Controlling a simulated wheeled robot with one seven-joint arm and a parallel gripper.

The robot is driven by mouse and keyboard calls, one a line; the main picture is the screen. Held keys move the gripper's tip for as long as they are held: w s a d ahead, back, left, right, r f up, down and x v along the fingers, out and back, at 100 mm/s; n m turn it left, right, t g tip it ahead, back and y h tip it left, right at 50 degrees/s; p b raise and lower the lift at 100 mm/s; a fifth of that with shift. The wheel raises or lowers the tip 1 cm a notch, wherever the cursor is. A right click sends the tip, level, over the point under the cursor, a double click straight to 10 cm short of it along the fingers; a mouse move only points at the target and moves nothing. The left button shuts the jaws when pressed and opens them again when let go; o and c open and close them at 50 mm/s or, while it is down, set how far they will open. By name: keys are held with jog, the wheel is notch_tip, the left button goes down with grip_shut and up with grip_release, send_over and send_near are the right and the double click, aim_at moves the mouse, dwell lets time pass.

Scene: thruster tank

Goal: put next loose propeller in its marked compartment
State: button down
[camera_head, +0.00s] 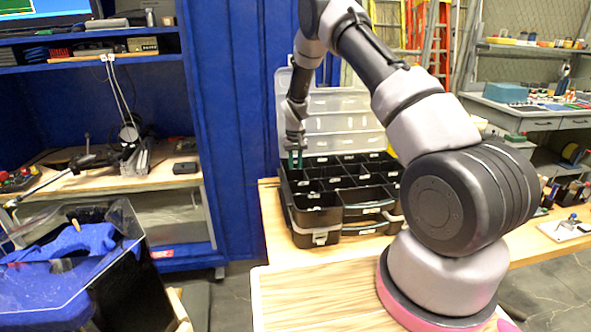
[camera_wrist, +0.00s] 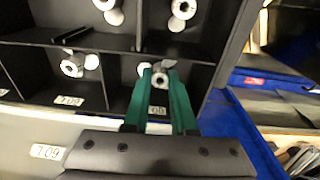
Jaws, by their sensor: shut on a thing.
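My gripper (camera_head: 295,160) has green fingers and points down over the left part of the black organizer case (camera_head: 316,222), whose clear lid (camera_head: 340,104) stands open behind. In the wrist view my gripper (camera_wrist: 161,76) is shut on a white propeller (camera_wrist: 160,79) with a round hub. The propeller is in or just above a corner compartment, and its exact height cannot be told. A label (camera_wrist: 157,110) on that compartment is partly hidden by the fingers. Another white propeller (camera_wrist: 72,66) lies in the neighbouring compartment, labelled 7 07 (camera_wrist: 69,101). More white propellers (camera_wrist: 183,9) sit in the compartments beyond.
The case stands on a wooden table (camera_head: 278,240). A blue shelf unit (camera_head: 195,120) stands behind at left. Thin black dividers (camera_wrist: 110,42) separate the compartments. A 7 09 label (camera_wrist: 47,151) is near the fingers.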

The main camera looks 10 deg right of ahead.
jog(key=shift+f, duration=0.25)
jog(key=c, duration=0.7)
grip_release()
